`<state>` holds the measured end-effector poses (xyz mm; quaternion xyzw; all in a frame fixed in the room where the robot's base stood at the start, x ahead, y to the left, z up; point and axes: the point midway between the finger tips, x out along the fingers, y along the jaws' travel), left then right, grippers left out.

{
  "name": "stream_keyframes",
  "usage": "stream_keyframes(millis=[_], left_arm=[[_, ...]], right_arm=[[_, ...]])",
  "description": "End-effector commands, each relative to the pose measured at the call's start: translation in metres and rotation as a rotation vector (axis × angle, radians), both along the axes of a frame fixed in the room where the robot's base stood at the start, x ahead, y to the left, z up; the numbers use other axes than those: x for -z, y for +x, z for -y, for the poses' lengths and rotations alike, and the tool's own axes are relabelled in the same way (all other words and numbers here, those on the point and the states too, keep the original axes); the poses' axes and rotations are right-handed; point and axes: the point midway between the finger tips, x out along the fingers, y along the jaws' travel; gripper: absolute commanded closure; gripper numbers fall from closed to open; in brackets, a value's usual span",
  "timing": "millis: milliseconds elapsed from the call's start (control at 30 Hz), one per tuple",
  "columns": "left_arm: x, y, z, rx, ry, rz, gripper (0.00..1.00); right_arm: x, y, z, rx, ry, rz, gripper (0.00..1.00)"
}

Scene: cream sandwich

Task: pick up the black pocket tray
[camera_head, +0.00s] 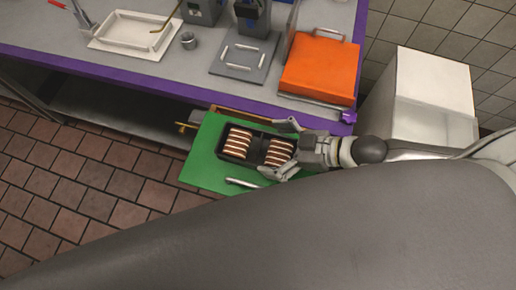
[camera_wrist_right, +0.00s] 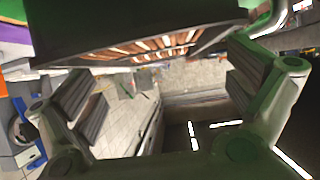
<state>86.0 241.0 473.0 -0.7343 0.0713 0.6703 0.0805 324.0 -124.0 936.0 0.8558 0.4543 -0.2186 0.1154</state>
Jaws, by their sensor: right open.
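The black pocket tray (camera_head: 256,149) lies on a green board (camera_head: 207,165) in the head view. Its two pockets hold rows of brown-and-cream sandwich pieces (camera_head: 236,142). My right gripper (camera_head: 284,148) reaches in from the right, open, with one finger near the tray's far right corner and the other near its near right corner. In the right wrist view, the dark tray (camera_wrist_right: 110,22) fills the top, beyond the open fingers (camera_wrist_right: 165,88). Whether the fingers touch the tray cannot be told. My left gripper is not in view.
A purple-edged grey table (camera_head: 140,68) runs behind the green board. A white box (camera_head: 425,90) stands at right. Tiled floor (camera_head: 75,165) is clear at left.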

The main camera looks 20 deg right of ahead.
Motion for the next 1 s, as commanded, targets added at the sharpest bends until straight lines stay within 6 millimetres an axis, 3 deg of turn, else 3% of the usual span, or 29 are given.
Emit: stream_keyframes(millis=[333,633,933,1000], left_arm=[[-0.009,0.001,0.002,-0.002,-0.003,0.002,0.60],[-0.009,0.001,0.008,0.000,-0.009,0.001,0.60],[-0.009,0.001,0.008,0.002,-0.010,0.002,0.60],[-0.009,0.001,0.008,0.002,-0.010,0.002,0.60]], right_arm=[[0.021,0.023,-0.027,0.000,0.001,0.002,0.00],[0.024,0.024,-0.030,-0.002,-0.002,0.001,0.00],[0.025,0.024,-0.029,-0.002,-0.003,-0.001,0.36],[0.026,0.023,-0.029,-0.001,-0.004,-0.002,0.38]])
